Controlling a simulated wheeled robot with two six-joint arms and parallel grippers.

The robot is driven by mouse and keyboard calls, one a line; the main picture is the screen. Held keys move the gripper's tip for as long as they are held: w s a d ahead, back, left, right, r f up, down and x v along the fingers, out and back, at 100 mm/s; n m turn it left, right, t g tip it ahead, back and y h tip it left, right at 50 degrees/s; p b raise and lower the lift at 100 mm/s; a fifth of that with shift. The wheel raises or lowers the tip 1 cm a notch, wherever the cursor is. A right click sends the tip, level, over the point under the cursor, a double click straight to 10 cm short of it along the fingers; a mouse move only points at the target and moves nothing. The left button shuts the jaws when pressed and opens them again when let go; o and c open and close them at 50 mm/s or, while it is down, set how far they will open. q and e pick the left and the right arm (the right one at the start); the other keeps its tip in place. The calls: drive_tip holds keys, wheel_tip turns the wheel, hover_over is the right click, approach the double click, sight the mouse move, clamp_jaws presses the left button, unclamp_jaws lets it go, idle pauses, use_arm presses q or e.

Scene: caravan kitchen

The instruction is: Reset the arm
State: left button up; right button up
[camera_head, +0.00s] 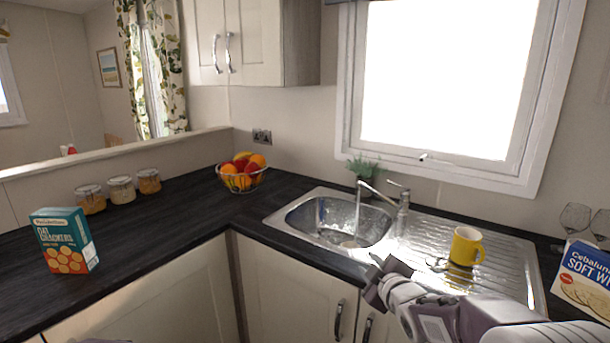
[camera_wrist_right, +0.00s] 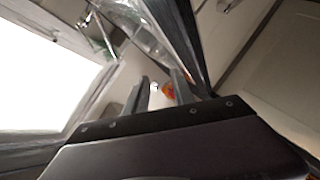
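My right gripper (camera_head: 376,276) is at the front edge of the counter, in front of the sink, with its arm coming in from the lower right. In the right wrist view its two fingers (camera_wrist_right: 158,90) stand apart with a gap between them, and nothing is held. The fruit bowl shows small and far off beyond the fingertips.
The steel sink (camera_head: 340,222) with its tap (camera_head: 385,200) lies just behind my right gripper. A yellow mug (camera_head: 466,246) stands on the drainer. A fruit bowl (camera_head: 242,172), jars (camera_head: 122,190) and a cracker box (camera_head: 64,241) stand left; a blue-white box (camera_head: 584,280) stands right.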

drive_tip(key=s+d+f+m+g+h, duration=0.1)
drive_tip(key=s+f+m+g, duration=0.5)
drive_tip(key=s+f, duration=0.6)
drive_tip(key=s+d+f+m+g+h, duration=0.1)
drive_tip(key=s+f+m+g, duration=0.6)
drive_tip(key=s, duration=0.9)
wheel_tip(320, 180, up, 11)
drive_tip(key=p, duration=1.2)
drive_tip(key=shift+r+n, duration=0.15)
drive_tip(key=shift+n, duration=0.25)
